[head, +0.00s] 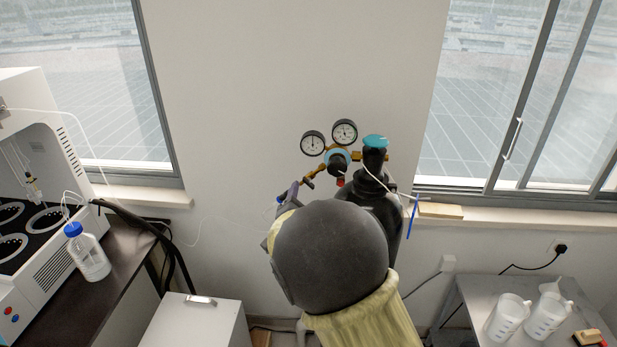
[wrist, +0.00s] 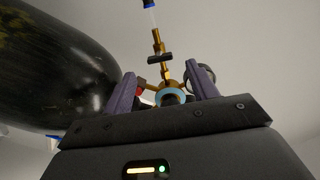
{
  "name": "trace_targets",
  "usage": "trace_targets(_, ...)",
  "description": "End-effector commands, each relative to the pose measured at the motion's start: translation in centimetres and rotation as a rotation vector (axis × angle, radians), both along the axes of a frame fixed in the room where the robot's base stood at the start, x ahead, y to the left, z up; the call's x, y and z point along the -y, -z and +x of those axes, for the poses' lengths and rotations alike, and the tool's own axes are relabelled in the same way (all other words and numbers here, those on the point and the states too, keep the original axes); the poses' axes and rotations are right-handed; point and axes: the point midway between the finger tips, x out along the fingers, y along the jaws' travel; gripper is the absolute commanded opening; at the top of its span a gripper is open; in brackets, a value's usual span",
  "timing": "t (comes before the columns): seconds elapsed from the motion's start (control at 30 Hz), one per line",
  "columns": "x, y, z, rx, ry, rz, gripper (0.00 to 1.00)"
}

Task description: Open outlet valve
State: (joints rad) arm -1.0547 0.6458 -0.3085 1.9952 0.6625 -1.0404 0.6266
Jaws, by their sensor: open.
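The outlet valve, a brass fitting with a small dark handle, shows on the left arm of the regulator (head: 338,158) in the head view (head: 308,183). In the wrist view the black handle of the outlet valve (wrist: 160,57) lies across the brass line, just above the gap between the fingertips. My gripper (wrist: 161,71) is open, with its two purple fingers apart and nothing held between them. The regulator's teal ring (wrist: 173,92) shows between the fingers, farther down. In the head view my arm hides most of my gripper; a purple finger (head: 291,190) shows left of the valve.
The dark gas cylinder (head: 387,205) with a teal top knob (head: 375,141) stands behind my arm; it fills the left of the wrist view (wrist: 55,70). Two gauges (head: 328,138) rise above the regulator. A bench with a bottle (head: 90,255) is left; a table with beakers (head: 508,318) is right.

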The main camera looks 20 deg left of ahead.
Motion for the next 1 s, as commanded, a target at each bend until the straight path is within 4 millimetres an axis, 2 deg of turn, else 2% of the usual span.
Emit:
trace_targets(0.2, -0.9, -0.3, 3.8, 0.0, 0.001, -0.002, 0.58)
trace_targets(0.4, -1.5, -0.2, 6.3, 0.0, 0.0, -0.001, 0.58)
trace_targets(0.77, -1.7, 0.1, 7.0, -0.001, -0.001, 0.0, 0.58)
trace_targets(0.83, -1.7, 0.0, 7.0, -0.001, -0.001, 0.0, 0.5)
trace_targets(1.0, -1.7, 0.0, 7.0, -0.001, -0.001, 0.0, 0.17)
